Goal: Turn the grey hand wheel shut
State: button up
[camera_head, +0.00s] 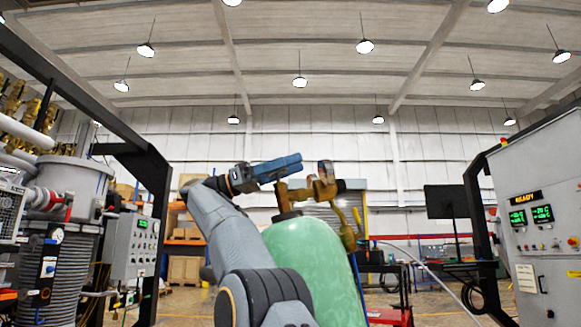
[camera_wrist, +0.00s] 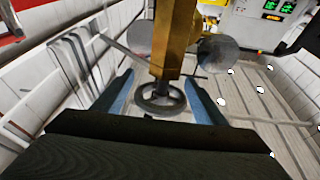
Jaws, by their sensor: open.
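The grey hand wheel (camera_wrist: 161,97) is a small ring with a hub, on a short stem below a brass valve body (camera_wrist: 175,45) in the wrist view. My gripper (camera_wrist: 160,80) is open, with one blue finger on each side of the wheel and a visible gap on both sides. In the head view my gripper (camera_head: 287,165) is just above and left of the brass valve (camera_head: 318,190), which tops a green gas cylinder (camera_head: 312,258). I cannot make out the wheel in the head view.
Two round grey discs (camera_wrist: 218,54), perhaps gauges, flank the valve body close to the fingers. A control cabinet (camera_head: 545,215) stands at right. A furnace vessel (camera_head: 72,220) and a control box (camera_head: 134,245) stand at left.

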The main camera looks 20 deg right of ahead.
notch_tip(320, 180, up, 10)
jog(key=p, duration=1.6)
jog(key=shift+p, duration=0.35)
jog(key=shift+f, duration=0.1)
